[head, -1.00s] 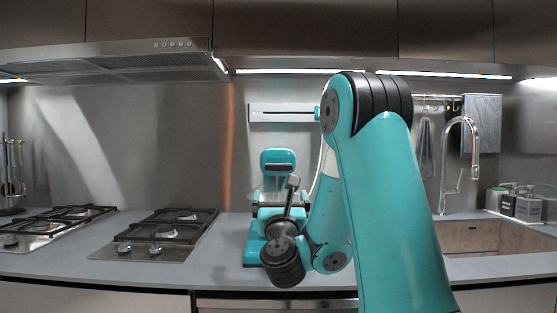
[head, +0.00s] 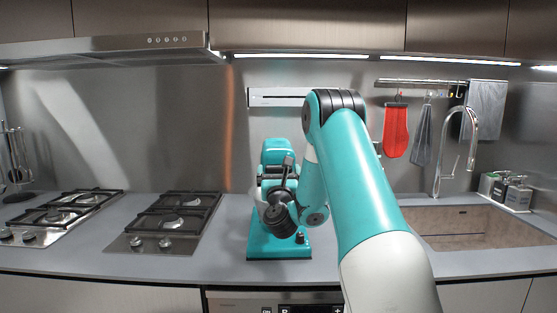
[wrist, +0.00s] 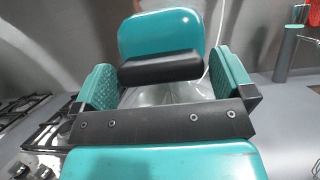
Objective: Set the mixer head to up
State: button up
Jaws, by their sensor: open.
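The teal stand mixer (head: 280,246) stands on the counter, its base flat, partly behind my arm. Its mixer head (head: 277,151) shows as a rounded teal block above my wrist; its exact tilt is hard to tell from here. In the wrist view the mixer head (wrist: 160,32) is straight ahead, teal with a dark lower part, and a shiny bowl (wrist: 172,92) shows below it. My gripper (wrist: 163,72) is open, one textured teal finger at each side of the view, with the mixer head beyond and between them. I see no clear contact. My wrist hides the mixer's middle in the head view.
Gas hobs (head: 168,222) are on the left, a sink (head: 470,226) with a tall tap (head: 470,150) on the right. A red mitt (head: 396,130) hangs from the wall rail. The counter (head: 220,245) beside the mixer is clear.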

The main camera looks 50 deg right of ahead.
jog(key=shift+w+d+r, duration=0.15)
jog(key=shift+w+d, duration=0.1)
